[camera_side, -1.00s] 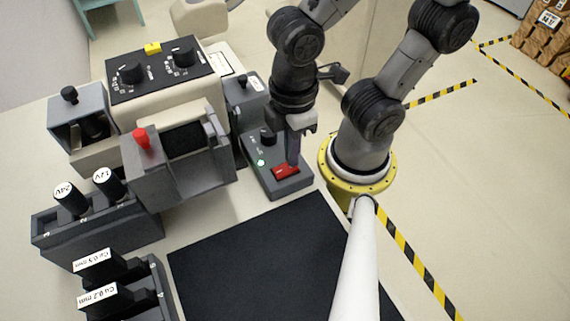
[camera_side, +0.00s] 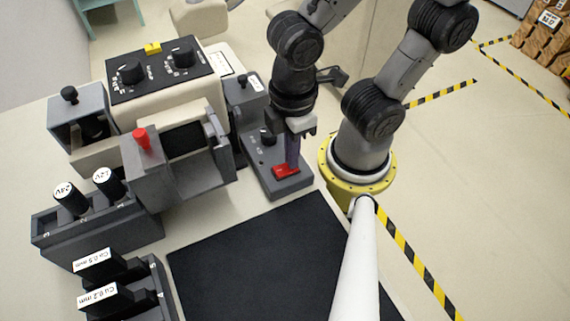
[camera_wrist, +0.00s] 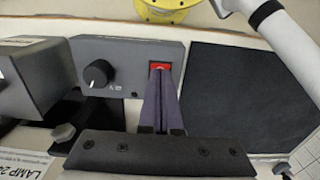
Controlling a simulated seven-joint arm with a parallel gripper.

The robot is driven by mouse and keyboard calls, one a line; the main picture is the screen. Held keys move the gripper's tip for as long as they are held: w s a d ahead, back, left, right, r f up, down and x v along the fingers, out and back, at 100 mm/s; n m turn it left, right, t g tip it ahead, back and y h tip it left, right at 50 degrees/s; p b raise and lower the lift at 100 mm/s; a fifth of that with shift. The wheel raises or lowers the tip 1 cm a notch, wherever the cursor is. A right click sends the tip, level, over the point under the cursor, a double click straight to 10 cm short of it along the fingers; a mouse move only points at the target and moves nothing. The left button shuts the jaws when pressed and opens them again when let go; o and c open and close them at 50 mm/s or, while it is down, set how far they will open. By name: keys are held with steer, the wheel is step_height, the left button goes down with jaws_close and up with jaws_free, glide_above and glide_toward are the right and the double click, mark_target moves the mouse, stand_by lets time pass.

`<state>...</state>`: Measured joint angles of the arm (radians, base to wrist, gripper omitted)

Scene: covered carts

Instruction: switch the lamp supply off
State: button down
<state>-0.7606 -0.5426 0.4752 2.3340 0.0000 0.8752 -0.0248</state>
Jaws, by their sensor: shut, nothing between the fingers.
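The lamp supply (camera_side: 262,178) is a low grey box beside the arm's base, with a black knob (camera_side: 268,137) and a red rocker switch (camera_side: 283,172). No green light shows on it now. In the wrist view the box (camera_wrist: 130,52), its knob (camera_wrist: 97,74) and the red switch (camera_wrist: 161,66) show at upper centre. My gripper (camera_side: 292,167) is shut and empty, pointing down with its fingertips at the red switch, apparently touching it. In the wrist view the fingertips (camera_wrist: 161,78) cover part of the switch.
A black mat (camera_side: 265,255) lies in front of the supply, clear. A grey housing with a red knob (camera_side: 142,140) stands to the left. Behind it is a beige unit with a black dial panel (camera_side: 158,72). Holders with labelled black plugs (camera_side: 68,200) stand at the left.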

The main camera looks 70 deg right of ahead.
step_height(320, 180, up, 7)
steer(key=shift+f, duration=0.2)
stand_by(0.6)
steer(key=w+d+r+m+t, duration=0.2)
steer(key=d+m, duration=0.2)
steer(key=d, duration=0.1)
steer(key=w+d+r+m+t, duration=0.2)
steer(key=d+m+t, duration=0.1)
steer(key=d+m, duration=0.2)
steer(key=shift+w+d+r+t, duration=0.3)
steer(key=shift+w+d+r, duration=0.05)
steer(key=shift+d, duration=0.25)
stand_by(0.5)
